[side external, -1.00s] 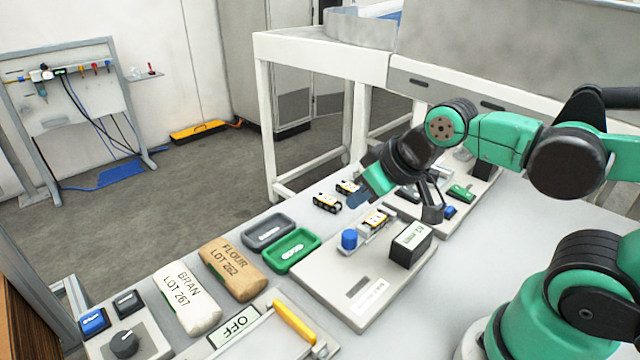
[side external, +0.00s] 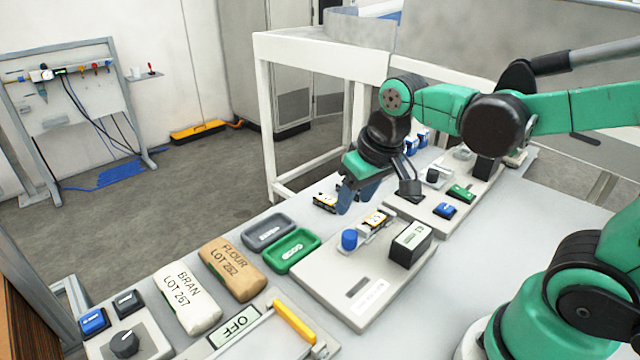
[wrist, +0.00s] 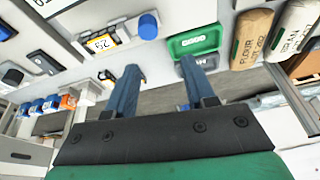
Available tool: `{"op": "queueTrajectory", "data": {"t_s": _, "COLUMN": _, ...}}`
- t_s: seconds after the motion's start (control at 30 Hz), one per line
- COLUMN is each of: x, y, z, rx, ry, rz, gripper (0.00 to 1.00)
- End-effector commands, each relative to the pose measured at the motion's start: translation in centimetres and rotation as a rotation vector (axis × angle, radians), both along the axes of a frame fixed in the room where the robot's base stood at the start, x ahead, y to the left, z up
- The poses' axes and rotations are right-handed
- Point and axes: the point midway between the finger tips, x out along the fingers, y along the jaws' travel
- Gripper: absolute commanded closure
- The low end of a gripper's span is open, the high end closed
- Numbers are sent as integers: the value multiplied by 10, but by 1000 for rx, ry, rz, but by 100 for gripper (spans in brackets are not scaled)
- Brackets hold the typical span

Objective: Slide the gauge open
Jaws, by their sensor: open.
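The gauge is a light grey plate (side external: 335,275) on the table, with a sliding piece carrying a yellow-and-white label (side external: 376,220), a blue cylinder (side external: 349,239) at its near-left end and a black display box (side external: 411,243) to the right. The wrist view shows the labelled piece (wrist: 103,42) and the blue cylinder (wrist: 148,26) at the upper left. My gripper (side external: 356,199) is open, its blue fingers pointing down behind the gauge, apart from the blue cylinder in the picture. In the wrist view, my gripper (wrist: 160,80) has nothing between its fingers.
A small yellow-and-white labelled part (side external: 325,202) lies beside my fingers. A green tray (side external: 291,249) and a grey tray (side external: 269,231) lie left of the gauge, then flour (side external: 232,267) and bran (side external: 188,297) bags. Another panel with buttons (side external: 447,210) stands behind it.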

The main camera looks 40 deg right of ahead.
Motion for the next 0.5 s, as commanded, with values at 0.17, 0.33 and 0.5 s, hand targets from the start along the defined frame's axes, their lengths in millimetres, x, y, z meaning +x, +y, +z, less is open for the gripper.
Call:
{"op": "queueTrajectory", "data": {"t_s": 0.17, "x": 12, "y": -9, "z": -16, "rx": 24, "ry": 194, "rz": -83, "gripper": 51}}
{"op": "queueTrajectory", "data": {"t_s": 0.33, "x": 16, "y": -13, "z": -28, "rx": 33, "ry": 297, "rz": -126, "gripper": 51}}
{"op": "queueTrajectory", "data": {"t_s": 0.5, "x": 17, "y": -13, "z": -37, "rx": 35, "ry": 320, "rz": -135, "gripper": 51}}
